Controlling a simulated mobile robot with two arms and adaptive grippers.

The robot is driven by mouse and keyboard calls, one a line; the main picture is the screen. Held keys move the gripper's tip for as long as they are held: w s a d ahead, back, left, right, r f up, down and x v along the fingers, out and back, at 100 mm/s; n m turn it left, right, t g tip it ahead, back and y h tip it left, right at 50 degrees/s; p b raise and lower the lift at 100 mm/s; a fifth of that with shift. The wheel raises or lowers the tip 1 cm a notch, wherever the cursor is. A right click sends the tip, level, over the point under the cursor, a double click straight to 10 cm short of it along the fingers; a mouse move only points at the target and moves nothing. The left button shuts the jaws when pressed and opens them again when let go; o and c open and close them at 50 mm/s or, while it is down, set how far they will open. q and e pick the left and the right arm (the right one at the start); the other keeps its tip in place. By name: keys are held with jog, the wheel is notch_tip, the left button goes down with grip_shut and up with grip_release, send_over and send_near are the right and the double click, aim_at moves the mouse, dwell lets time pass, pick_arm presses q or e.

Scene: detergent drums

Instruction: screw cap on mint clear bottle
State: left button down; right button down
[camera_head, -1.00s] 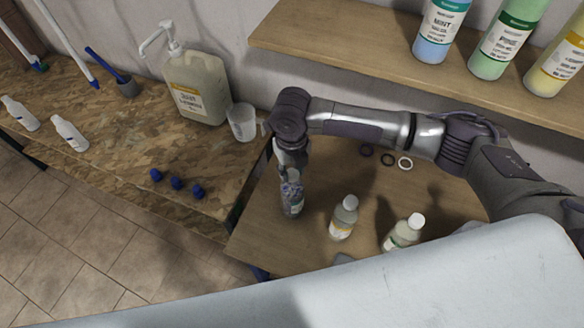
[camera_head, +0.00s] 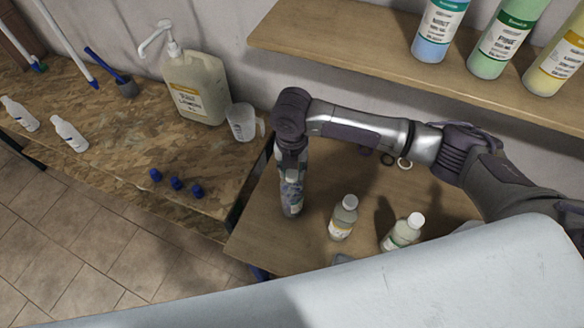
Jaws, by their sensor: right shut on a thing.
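The mint clear bottle (camera_head: 291,207) stands upright near the left edge of the wooden table (camera_head: 262,228). My right gripper (camera_head: 291,180) points straight down over its top and is shut around the upper part. The fingers and wrist hide the bottle's neck, so I cannot see the cap or whether it sits straight. My left gripper is not in view.
Two white-capped bottles, one with a yellow label (camera_head: 342,222) and one with a green label (camera_head: 402,235), stand right of the gripper. Blue caps (camera_head: 176,184), a pump jug (camera_head: 196,88) and a measuring cup (camera_head: 242,124) are on the left bench.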

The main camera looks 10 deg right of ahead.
jog(key=m, duration=0.4)
jog(key=shift+s+f+m, duration=0.15)
jog(key=shift+m, duration=0.25)
jog(key=m, duration=0.5)
jog(key=shift+s+d+m, duration=0.1)
jog(key=shift+m, duration=0.3)
jog(key=c, duration=1)
grip_release()
jog(key=n, duration=0.3)
jog(key=shift+w+r, duration=0.2)
jog(key=n, duration=0.2)
jog(key=shift+n, duration=0.4)
